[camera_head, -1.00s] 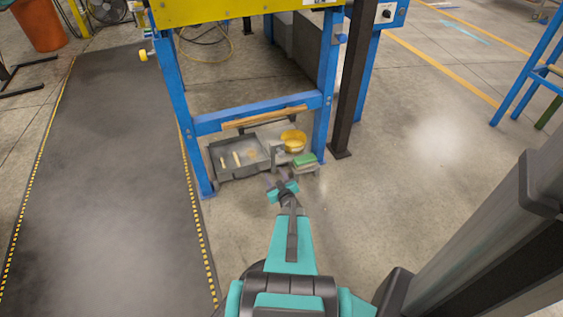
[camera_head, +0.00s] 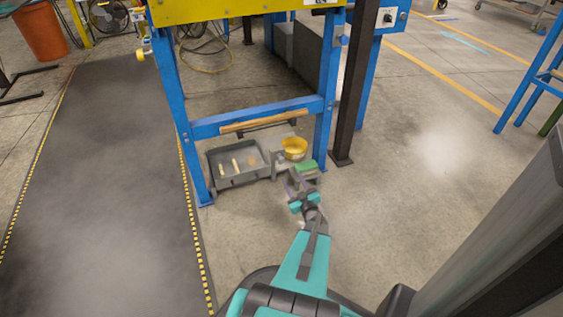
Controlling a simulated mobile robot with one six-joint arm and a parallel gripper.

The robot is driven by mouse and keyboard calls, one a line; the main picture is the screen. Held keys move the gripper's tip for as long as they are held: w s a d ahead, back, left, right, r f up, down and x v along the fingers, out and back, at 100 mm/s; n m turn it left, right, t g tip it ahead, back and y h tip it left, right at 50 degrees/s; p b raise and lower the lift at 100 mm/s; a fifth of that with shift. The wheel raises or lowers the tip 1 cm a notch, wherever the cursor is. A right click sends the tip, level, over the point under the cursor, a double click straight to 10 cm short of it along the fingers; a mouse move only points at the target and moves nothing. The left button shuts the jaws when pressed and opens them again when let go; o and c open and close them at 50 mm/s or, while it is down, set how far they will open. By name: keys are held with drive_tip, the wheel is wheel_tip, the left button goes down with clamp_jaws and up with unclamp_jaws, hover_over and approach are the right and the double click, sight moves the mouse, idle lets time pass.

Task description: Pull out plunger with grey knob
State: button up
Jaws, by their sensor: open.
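My gripper (camera_head: 294,184) is open and low, just in front of the small grey stand under the blue frame. Its jaws hold nothing that I can see. A small pale grey-blue knob (camera_head: 342,40) sticks out high on the frame's right leg, well above and beyond my gripper. A small grey upright piece (camera_head: 280,159) stands between the tray and the yellow bowl, close to my gripper. I cannot tell which of these is the plunger's grey knob. A yellow knob (camera_head: 140,55) sticks out of the frame's left leg.
A grey tray (camera_head: 212,163) with pale wooden pieces lies left of my gripper. Blue legs (camera_head: 196,160) and a dark post (camera_head: 347,110) flank the spot. Floor to the right is clear.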

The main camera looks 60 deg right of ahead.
sight(282, 162)
drive_tip(key=b+x, duration=0.4)
drive_tip(key=x, duration=0.8)
drive_tip(key=shift+w+d+f, duration=0.15)
drive_tip(key=shift+w+d+b, duration=0.35)
drive_tip(key=shift+w+b, duration=0.05)
drive_tip(key=shift+w, duration=0.05)
